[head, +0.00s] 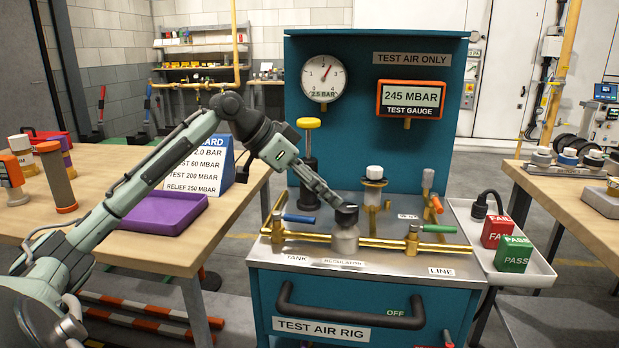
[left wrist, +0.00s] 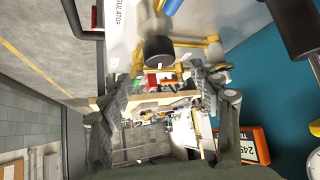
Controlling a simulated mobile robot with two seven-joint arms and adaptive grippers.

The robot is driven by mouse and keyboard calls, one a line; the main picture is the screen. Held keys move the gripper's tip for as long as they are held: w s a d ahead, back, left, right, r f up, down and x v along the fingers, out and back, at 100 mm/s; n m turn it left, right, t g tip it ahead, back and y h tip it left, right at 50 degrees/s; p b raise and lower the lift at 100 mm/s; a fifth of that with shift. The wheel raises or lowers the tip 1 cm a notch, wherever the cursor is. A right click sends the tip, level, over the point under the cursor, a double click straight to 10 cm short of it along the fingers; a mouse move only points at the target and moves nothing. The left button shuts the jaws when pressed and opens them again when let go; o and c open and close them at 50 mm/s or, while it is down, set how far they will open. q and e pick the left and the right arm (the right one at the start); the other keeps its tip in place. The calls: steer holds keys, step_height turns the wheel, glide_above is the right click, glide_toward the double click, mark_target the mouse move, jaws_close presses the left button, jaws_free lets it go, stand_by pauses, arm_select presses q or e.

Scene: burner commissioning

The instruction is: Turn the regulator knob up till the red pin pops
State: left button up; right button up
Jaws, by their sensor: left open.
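The regulator (head: 345,240) stands on the rig's top with a dark knob (head: 346,213) on its grey body. In the left wrist view the knob (left wrist: 158,50) shows above the gap between my fingers. My left gripper (head: 329,194) is open, just left of the knob in the head view; it also shows in the left wrist view (left wrist: 162,90). I cannot tell whether it touches the knob. The test gauge (head: 411,99) reads 245 MBAR. A brass fitting with a white cap (head: 375,172) stands behind the regulator. I see no red pin standing out. My right gripper is out of view.
A blue-handled valve (head: 298,218) and a green-handled valve (head: 438,229) flank the regulator on brass pipe. A yellow-topped black post (head: 308,165) stands behind my gripper. A purple tray (head: 163,212) lies on the left bench.

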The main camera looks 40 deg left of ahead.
arm_select(q)
steer(key=shift+v, duration=2.25)
